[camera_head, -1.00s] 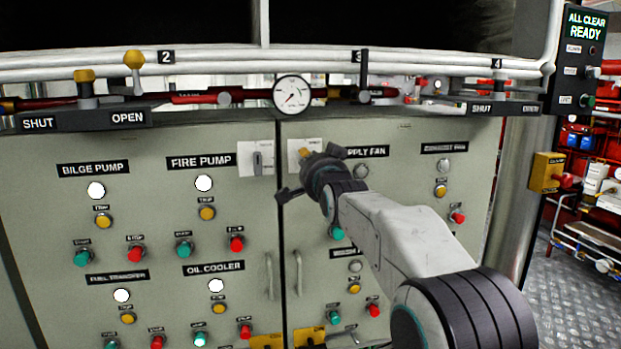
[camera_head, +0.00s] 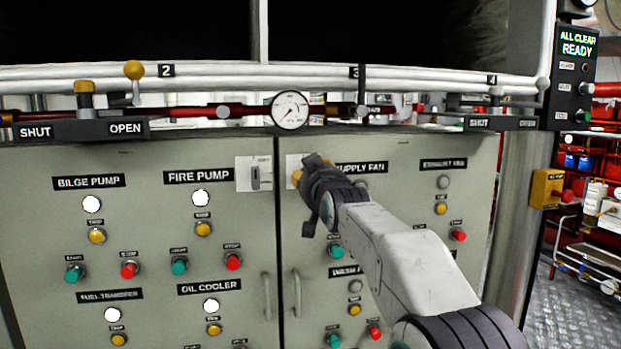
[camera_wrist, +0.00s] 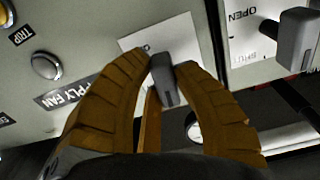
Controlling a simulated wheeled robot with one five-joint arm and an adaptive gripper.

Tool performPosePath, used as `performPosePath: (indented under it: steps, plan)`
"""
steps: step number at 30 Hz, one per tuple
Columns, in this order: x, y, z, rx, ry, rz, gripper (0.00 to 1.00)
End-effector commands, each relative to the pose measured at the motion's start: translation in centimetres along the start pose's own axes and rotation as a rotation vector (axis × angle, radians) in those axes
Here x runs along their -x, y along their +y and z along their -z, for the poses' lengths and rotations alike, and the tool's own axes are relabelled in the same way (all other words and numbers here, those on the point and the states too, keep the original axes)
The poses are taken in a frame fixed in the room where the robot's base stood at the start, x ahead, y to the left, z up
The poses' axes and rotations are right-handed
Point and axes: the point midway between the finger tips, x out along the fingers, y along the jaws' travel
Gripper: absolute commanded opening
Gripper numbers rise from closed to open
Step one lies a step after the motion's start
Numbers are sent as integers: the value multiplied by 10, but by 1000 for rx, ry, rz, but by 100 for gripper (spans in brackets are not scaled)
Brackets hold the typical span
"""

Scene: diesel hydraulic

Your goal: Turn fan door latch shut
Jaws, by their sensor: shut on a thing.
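The fan door latch is a small dark grey handle (camera_wrist: 163,82) on a pale plate (camera_wrist: 195,32) in the wrist view. My gripper (camera_wrist: 166,64) has its brown fingers on either side of the handle, shut on it. In the head view, my gripper (camera_head: 299,178) is at the plate (camera_head: 291,163) beside the SUPPLY FAN label (camera_head: 361,168). My gripper hides the latch handle there. The plate's lettering around the held handle is too covered to read.
A second latch (camera_head: 255,178) sits on the left door, close to my gripper; its handle (camera_wrist: 297,40) also shows in the wrist view. Door pulls (camera_head: 296,293), buttons and lamps lie below. A pipe rail with a gauge (camera_head: 289,110) runs above.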

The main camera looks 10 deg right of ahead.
Motion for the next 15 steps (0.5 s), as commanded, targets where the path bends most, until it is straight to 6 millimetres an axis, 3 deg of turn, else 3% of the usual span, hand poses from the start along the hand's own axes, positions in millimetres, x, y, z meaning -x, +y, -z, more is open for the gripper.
performPosePath:
  steps: [15]
  plan:
    - [0,-2,2,118,3,3,0]
